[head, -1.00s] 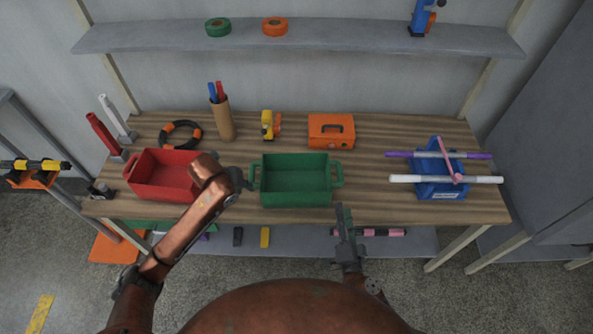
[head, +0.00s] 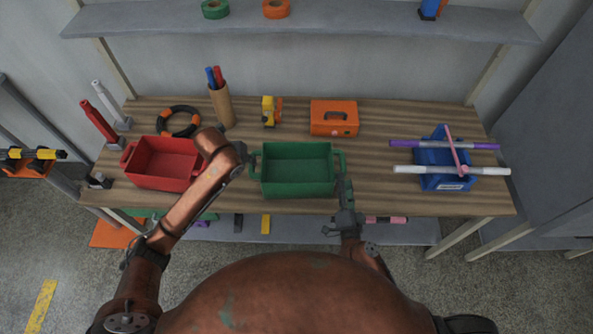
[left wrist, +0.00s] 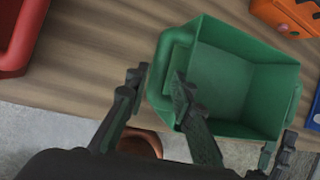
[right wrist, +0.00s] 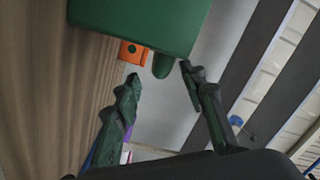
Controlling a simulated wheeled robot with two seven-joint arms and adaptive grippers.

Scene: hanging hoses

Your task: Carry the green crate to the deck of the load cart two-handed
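The green crate (head: 297,190) stands empty and upright on the wooden workbench, with a loop handle at each end. My left gripper (head: 244,163) is at its left handle. In the left wrist view my left gripper (left wrist: 160,85) is open, its fingers either side of that handle; contact is unclear. My right gripper (head: 345,190) is just below the right handle in the head view. In the right wrist view my right gripper (right wrist: 160,78) is open, with the green handle (right wrist: 162,66) between and just beyond its fingertips. I cannot make out the load cart for certain.
A red crate (head: 163,178) stands left of the green crate, behind my left forearm. A blue bin (head: 440,181) with rods across it stands to the right. An orange case (head: 334,117) and a yellow tool (head: 269,111) are behind. The workbench (head: 375,190) is clear right of the crate.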

